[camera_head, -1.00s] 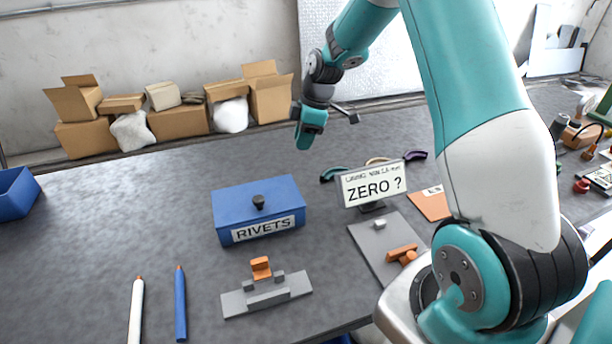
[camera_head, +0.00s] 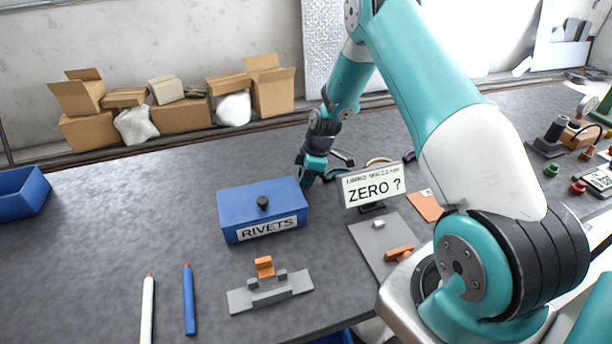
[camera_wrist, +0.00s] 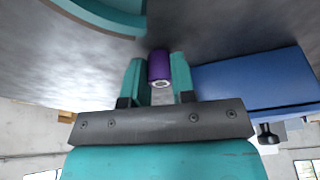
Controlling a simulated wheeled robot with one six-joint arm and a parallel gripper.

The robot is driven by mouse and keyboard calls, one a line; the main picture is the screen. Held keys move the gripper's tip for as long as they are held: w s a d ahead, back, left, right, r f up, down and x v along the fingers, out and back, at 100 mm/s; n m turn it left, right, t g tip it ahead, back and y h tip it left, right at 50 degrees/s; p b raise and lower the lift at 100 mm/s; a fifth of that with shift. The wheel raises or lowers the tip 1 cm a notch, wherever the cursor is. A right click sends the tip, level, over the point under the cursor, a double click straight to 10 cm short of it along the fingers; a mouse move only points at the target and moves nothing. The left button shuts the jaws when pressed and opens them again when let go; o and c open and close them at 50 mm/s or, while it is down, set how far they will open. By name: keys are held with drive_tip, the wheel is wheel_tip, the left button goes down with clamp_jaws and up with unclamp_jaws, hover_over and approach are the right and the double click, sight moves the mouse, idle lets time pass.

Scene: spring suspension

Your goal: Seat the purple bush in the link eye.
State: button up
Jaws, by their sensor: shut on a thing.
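My gripper (camera_head: 307,180) is low over the bench, beside the back right corner of the blue box. In the wrist view its two teal fingers are shut on the purple bush (camera_wrist: 159,68), a short cylinder with a pale end face. In the head view the bush cannot be made out. A teal curved piece (camera_wrist: 105,14) lies on the bench ahead of the fingers in the wrist view. I cannot tell which thing is the link eye.
The blue RIVETS box (camera_head: 262,208) stands close to my gripper. A ZERO ? sign (camera_head: 374,186) stands to its right. A grey fixture with an orange block (camera_head: 265,267), a blue stick (camera_head: 189,300) and a white stick (camera_head: 147,312) are nearer. The left bench is mostly clear.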

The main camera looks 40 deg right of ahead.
drive_tip(key=shift+f, duration=0.2)
drive_tip(key=o, duration=0.9)
drive_tip(key=shift+r, duration=0.1)
drive_tip(key=shift+r, duration=0.1)
